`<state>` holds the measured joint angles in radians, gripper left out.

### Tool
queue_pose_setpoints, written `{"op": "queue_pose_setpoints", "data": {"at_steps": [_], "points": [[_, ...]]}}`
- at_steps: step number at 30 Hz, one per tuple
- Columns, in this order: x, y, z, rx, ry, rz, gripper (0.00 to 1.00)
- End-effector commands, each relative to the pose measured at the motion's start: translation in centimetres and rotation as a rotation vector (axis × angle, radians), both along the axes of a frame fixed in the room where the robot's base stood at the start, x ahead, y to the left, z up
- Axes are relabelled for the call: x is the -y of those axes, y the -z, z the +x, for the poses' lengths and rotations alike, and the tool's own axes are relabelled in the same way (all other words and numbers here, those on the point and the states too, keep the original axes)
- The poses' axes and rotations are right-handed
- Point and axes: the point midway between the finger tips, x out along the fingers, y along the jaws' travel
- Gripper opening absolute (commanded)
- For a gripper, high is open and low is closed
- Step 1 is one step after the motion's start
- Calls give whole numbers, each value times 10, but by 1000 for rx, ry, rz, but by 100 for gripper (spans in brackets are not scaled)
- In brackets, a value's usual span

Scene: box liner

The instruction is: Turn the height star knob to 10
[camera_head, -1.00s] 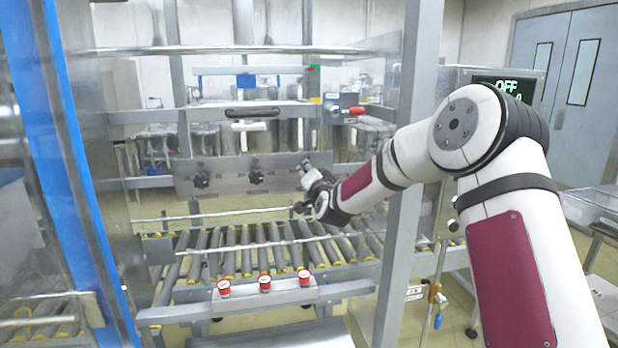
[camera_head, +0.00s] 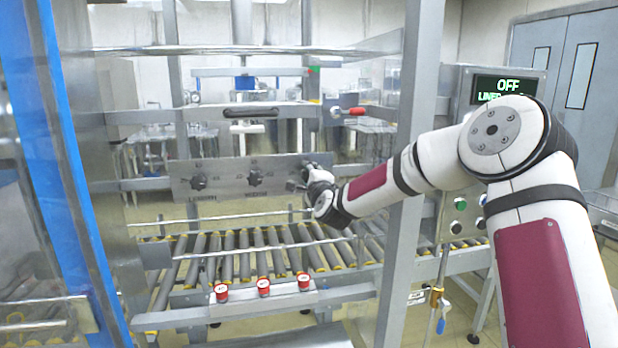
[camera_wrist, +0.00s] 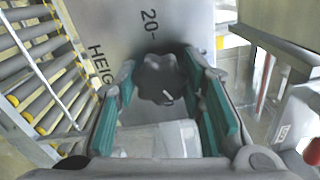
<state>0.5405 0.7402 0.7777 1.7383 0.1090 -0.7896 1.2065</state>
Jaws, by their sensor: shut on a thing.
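The height star knob (camera_wrist: 162,82) is dark and lobed, with a small white mark on its rim. It sits on a metal panel (camera_wrist: 115,30) printed with "20" and part of the word "HEIGHT". My gripper (camera_wrist: 162,92) is shut on the knob, its green-padded fingers on either side in the wrist view. In the head view my gripper (camera_head: 311,178) is at the right end of the panel (camera_head: 228,182) and mostly hides this knob. The scale value the knob points to cannot be read.
Two other dark star knobs, the left one (camera_head: 198,182) and the middle one (camera_head: 254,177), are on the same panel. A roller conveyor (camera_head: 240,262) runs below, with several red buttons (camera_head: 263,287) in front. A metal post (camera_head: 398,200) stands close beside my arm.

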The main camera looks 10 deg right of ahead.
Motion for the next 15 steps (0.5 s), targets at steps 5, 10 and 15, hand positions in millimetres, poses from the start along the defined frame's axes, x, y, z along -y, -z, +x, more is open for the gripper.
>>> {"op": "queue_pose_setpoints", "data": {"at_steps": [5, 10, 15], "points": [[2, 2, 0, -3, 2, 160, 8], [1, 2, 0, -2, 1, 288, 8], [1, 2, 0, -2, 0, 384, 8]]}}
